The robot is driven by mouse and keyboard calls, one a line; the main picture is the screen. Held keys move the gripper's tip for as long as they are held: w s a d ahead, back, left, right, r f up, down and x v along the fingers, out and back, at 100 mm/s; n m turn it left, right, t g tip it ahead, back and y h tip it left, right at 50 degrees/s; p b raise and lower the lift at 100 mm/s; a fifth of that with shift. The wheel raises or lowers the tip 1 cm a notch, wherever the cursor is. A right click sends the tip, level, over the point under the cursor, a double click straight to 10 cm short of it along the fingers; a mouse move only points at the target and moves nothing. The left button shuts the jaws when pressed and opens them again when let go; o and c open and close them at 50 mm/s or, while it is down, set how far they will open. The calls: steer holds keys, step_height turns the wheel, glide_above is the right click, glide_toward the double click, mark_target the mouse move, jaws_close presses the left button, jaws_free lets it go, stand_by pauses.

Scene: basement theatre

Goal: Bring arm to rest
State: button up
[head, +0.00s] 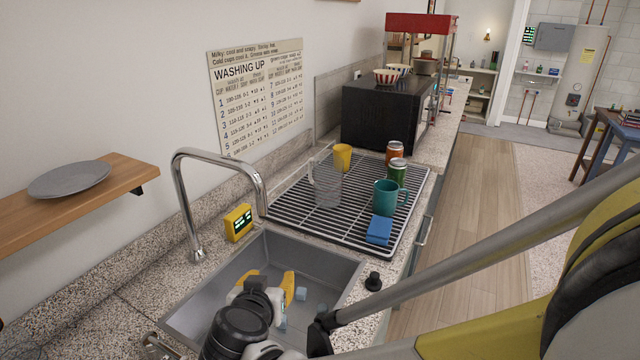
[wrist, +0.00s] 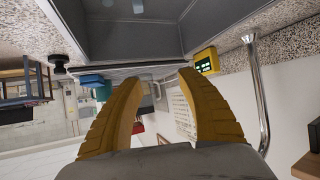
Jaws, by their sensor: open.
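My gripper (head: 268,281) is over the grey sink (head: 328,262) in the head view, with its two yellow fingers spread apart. In the wrist view, which looks upside down, my gripper (wrist: 160,82) is open with nothing between the fingers. My arm comes in from the right edge of the head view and reaches across the counter to the sink. Several small blue blocks (head: 301,294) lie in the sink near the fingers. My wrist hides the near part of the sink.
A chrome faucet (head: 183,205) arches beside the sink, near a yellow timer (head: 238,222). A drying rack (head: 285,212) holds a teal mug (head: 385,199), a blue sponge (head: 379,230), jars, a yellow cup and a clear pitcher. A black knob (head: 373,282) stands at the counter's front. The wooden floor is clear.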

steer(key=d+r+g+h, duration=0.2)
steer(key=d+r+g, duration=0.1)
steer(key=d, duration=1.5)
steer(key=s+d+g+y, duration=0.1)
steer(key=s+d+g, duration=0.1)
steer(key=s+d, duration=1.1)
steer(key=d, duration=0.2)
steer(key=shift+s+d+r+m, duration=0.2)
steer(key=shift+d+r+m, duration=0.05)
steer(key=shift+d+m, duration=0.1)
steer(key=shift+a, duration=0.1)
